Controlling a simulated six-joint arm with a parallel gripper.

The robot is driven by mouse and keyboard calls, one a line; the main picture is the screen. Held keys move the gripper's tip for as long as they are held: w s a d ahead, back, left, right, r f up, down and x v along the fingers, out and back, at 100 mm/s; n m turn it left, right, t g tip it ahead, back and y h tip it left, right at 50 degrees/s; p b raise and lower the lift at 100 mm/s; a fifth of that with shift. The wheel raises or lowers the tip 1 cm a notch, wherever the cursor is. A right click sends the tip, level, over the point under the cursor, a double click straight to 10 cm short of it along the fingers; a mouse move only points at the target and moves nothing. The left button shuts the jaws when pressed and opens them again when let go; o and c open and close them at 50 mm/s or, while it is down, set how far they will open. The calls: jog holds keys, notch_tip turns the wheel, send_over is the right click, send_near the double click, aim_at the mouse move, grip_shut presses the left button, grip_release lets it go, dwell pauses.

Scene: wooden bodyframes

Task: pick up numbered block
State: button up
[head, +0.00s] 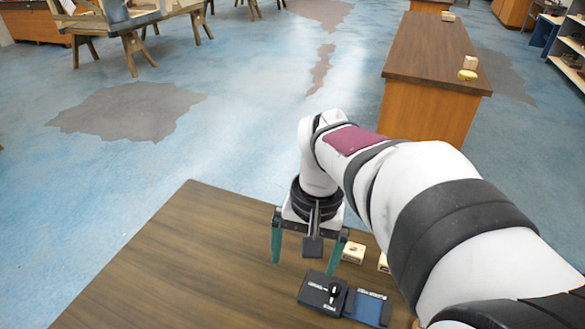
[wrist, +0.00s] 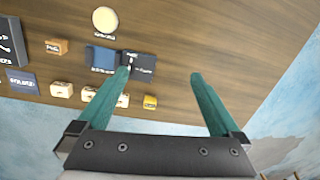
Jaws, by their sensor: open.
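Small wooden blocks lie on the brown table (head: 170,255); I cannot read a number on any of them. In the head view one pale block (head: 353,252) sits just right of my gripper (head: 305,259), and another block (head: 383,263) is partly hidden by my arm. In the wrist view a yellow block (wrist: 150,101), several cream blocks (wrist: 88,93) and a tan block (wrist: 57,46) are seen. My gripper (wrist: 160,73) has its two green fingers wide apart, with nothing between them, above the table. The yellow block lies left of centre between the fingers' lines in the wrist view.
A black lettered box (head: 322,293) and a blue panel (head: 367,307) lie near the blocks. The wrist view also shows a round cream disc (wrist: 104,21) and a dark lettered plate (wrist: 21,82). The table's left part is clear. Another bench (head: 430,50) stands beyond.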

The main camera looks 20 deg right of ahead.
jog(key=w+d+f+m, duration=0.1)
jog(key=w+d+f, duration=0.1)
jog(key=w+d, duration=0.5)
jog(key=m+h, duration=0.1)
send_over(354, 249)
notch_tip(354, 249, down, 5)
notch_tip(354, 249, down, 16)
jog(key=shift+f, duration=0.1)
jog(key=c, duration=1.4)
